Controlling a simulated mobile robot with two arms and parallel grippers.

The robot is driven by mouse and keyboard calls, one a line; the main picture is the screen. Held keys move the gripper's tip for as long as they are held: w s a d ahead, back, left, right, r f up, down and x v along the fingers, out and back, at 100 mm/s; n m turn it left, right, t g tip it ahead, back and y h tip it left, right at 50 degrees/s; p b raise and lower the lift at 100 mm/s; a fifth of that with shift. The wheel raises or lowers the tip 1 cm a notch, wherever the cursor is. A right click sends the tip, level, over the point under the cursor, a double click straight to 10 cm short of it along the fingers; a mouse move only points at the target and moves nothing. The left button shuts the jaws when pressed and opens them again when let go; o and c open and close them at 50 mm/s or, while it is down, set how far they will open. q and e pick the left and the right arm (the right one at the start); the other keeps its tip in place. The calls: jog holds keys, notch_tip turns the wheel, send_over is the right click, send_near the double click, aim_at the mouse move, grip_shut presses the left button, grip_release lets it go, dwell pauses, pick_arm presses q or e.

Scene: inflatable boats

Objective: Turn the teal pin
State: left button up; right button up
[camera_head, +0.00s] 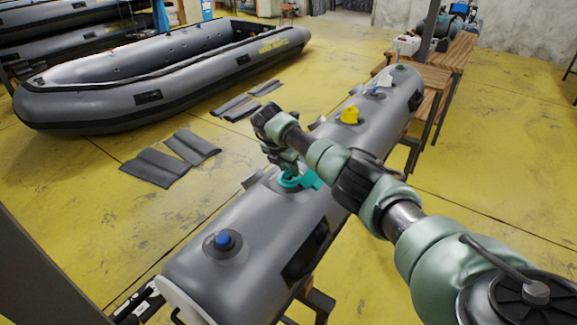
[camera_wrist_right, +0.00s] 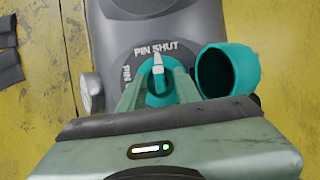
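The teal valve (camera_head: 290,180) sits on top of a long grey inflatable tube (camera_head: 250,215). Its teal cap (camera_wrist_right: 226,70) hangs open to the right in the right wrist view. In that view the teal pin (camera_wrist_right: 158,88) is in the middle of the valve, with a white pointer (camera_wrist_right: 157,62) aimed up at the words "PIN SHUT" (camera_wrist_right: 157,48). My right gripper (camera_head: 290,166) is down at the valve; in the right wrist view its fingers (camera_wrist_right: 160,82) stand on both sides of the pin. Whether they touch it is unclear. My left gripper is not in view.
The tube also carries a blue valve (camera_head: 223,239) nearer me and a yellow one (camera_head: 350,114) beyond. A grey boat (camera_head: 160,75) lies at the back left, with dark flat pads (camera_head: 170,158) on the yellow floor. Wooden benches (camera_head: 455,52) stand behind.

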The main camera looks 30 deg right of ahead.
jog(key=shift+f, duration=0.15)
grip_shut()
